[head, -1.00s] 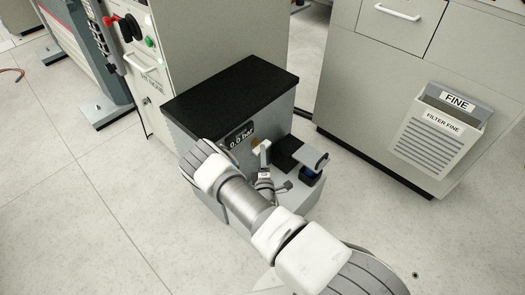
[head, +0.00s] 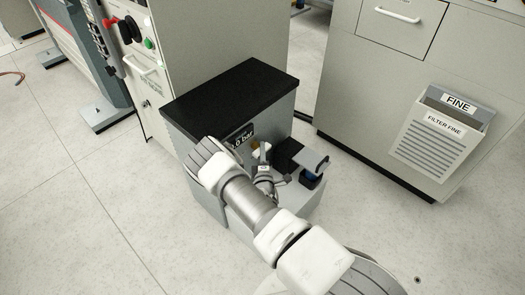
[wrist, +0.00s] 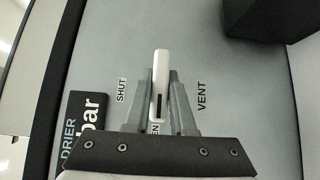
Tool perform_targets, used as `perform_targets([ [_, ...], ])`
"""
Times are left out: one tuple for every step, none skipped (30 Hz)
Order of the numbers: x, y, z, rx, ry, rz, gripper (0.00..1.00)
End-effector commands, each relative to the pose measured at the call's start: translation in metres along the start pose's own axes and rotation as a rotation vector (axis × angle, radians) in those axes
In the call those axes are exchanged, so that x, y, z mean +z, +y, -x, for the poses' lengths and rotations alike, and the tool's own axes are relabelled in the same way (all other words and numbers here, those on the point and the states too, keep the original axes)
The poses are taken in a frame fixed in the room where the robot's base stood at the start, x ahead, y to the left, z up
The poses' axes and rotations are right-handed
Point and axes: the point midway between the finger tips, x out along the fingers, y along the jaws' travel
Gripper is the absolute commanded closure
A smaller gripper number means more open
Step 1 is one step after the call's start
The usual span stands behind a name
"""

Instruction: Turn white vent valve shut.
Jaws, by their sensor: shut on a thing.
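The white vent valve lever (wrist: 161,60) is a narrow bar between my two grey fingers in the wrist view. My gripper (wrist: 161,78) is shut on it. The lever stands upright in that picture, with its top end showing past the fingertips. A SHUT label (wrist: 121,90) is to its left, and a VENT label (wrist: 201,96) is to its right. A partly covered label ending in EN lies below, by the fingers. In the head view my gripper (head: 264,168) is at the front of the grey drier box, and the lever cannot be made out clearly.
The grey drier box has a black top (head: 232,95) and a pressure display (head: 240,136), partly covered by my arm.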

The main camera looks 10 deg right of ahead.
Motion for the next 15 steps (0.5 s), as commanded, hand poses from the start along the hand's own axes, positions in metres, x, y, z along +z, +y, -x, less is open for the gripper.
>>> perform_targets([
  [0.0000, 0.0004, 0.0001, 0.001, 0.000, 0.000, 1.00],
  [0.0000, 0.0004, 0.0001, 0.001, 0.000, 0.000, 1.00],
  [0.0000, 0.0004, 0.0001, 0.001, 0.000, 0.000, 1.00],
  [0.0000, 0.0004, 0.0001, 0.001, 0.000, 0.000, 1.00],
  [0.0000, 0.0005, 0.0001, 0.001, 0.000, 0.000, 1.00],
  [0.0000, 0.0007, 0.0001, 0.000, 0.000, -0.002, 1.00],
  [0.0001, 0.0009, 0.0001, -0.002, 0.000, -0.003, 1.00],
  [0.0001, 0.0011, 0.0001, -0.004, 0.000, -0.005, 1.00],
  [0.0001, 0.0014, 0.0001, -0.008, 0.000, -0.009, 1.00],
  [0.0001, 0.0017, 0.0001, -0.012, 0.000, -0.013, 1.00],
  [0.0000, 0.0020, 0.0001, -0.017, 0.000, -0.019, 1.00],
  [-0.0001, 0.0025, 0.0001, -0.026, 0.001, -0.028, 1.00],
  [-0.0002, 0.0028, 0.0001, -0.034, 0.001, -0.036, 1.00],
  [0.0000, 0.0031, 0.0001, -0.044, 0.000, -0.045, 1.00],
  [0.0001, 0.0037, 0.0000, -0.058, -0.001, -0.060, 1.00],
])
